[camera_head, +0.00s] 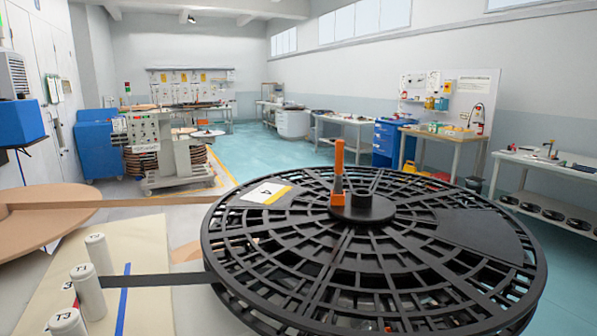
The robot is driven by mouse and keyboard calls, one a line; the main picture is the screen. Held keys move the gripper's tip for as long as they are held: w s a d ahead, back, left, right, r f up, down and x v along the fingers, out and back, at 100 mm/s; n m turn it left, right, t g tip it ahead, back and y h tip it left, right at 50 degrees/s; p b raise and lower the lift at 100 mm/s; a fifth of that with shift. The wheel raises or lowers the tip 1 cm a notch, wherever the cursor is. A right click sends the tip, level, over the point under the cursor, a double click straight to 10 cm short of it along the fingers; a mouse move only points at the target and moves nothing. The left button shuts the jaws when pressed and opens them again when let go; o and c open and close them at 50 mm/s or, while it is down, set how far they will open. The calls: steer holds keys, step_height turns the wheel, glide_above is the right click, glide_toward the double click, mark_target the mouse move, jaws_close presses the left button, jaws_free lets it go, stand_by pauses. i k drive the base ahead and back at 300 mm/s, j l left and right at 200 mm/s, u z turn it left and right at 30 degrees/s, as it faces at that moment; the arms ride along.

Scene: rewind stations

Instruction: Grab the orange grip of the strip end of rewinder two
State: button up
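A large black slotted reel (440,225) fills the lower right of the head view. An upright orange piece (339,158) with a dark lower part stands near the reel's black hub (365,208). I cannot tell whether it is the orange grip of the strip end. A tiny orange spot (388,329) shows through the slots at the reel's near edge, too small to identify. A dark strip (165,280) runs from the left to the reel's left side; its end is hidden. No label for rewinder two is readable. My gripper is out of view.
White posts marked T1 (88,290) and T3 (68,322), with another post (99,253) behind, stand on a beige board (145,245) at left. A brown disc (40,218) lies beyond. Blue-green floor (270,165) is open behind the reel. Workbenches line the right wall.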

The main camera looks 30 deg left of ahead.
mark_target(338, 187)
steer(key=i+u, duration=0.1)
steer(key=u, duration=0.35)
steer(key=i+l+u, duration=0.1)
steer(key=u, duration=0.35)
steer(key=k+j+z, duration=0.1)
steer(key=k+j, duration=0.1)
steer(key=j, duration=0.05)
